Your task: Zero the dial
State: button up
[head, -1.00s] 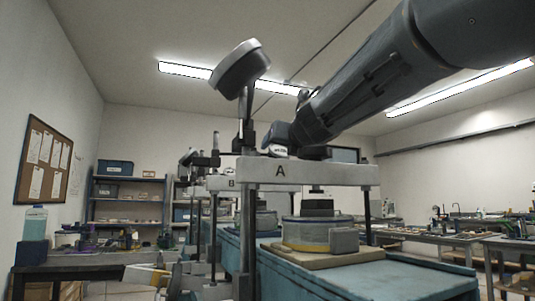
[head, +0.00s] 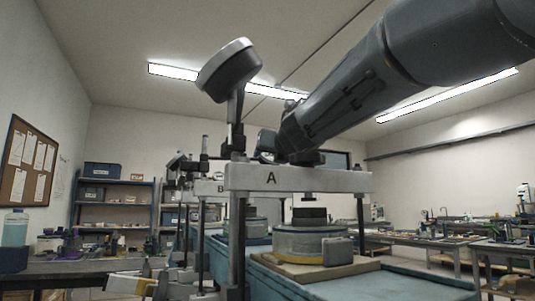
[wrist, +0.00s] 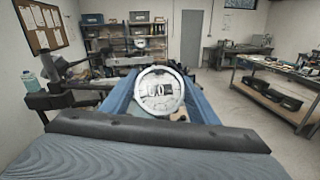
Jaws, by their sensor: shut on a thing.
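A dial (wrist: 160,91) with a pale round face and dark figures, which look like 0.0 but are blurred, faces me in the middle of the wrist view. In the head view a dark round dial head (head: 229,70) sits tilted on a post at the left of lever frame A (head: 300,179); its face is turned away. I cannot tell if both are the same dial. My gripper (head: 282,150) is at the arm's end, just behind and above frame A's top beam. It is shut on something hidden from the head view. A dark bar (wrist: 160,131) crosses low in the wrist view.
Under frame A a round drum (head: 312,246) stands on a tan pad on the blue bench (head: 405,283). Frame B (head: 207,188) stands behind. Shelves (head: 112,202) and a bottle (head: 15,229) are at the left. Worktables (head: 420,240) line the right, with open floor before them in the wrist view.

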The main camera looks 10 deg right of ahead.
jog(key=shift+r+m+h+p, duration=0.25)
jog(key=shift+m+h+p, duration=0.65)
jog(key=shift+p, duration=1.55)
jog(key=shift+m+p, duration=0.4)
jog(key=shift+p, duration=0.1)
jog(key=shift+m+g+h+p, duration=0.3)
jog(key=shift+m+h+p, duration=0.15)
jog(key=shift+p, duration=0.2)
jog(key=shift+f+m+h, duration=0.15)
jog(key=shift+m+h, duration=0.1)
jog(key=o, duration=1)
jog(key=shift+f, duration=0.1)
jog(key=shift+o, duration=0.2)
jog(key=shift+s, duration=0.1)
jog(key=s+a, duration=0.1)
jog(key=s, duration=0.6)
jog(key=shift+s+r, duration=0.2)
jog(key=shift+s, duration=0.1)
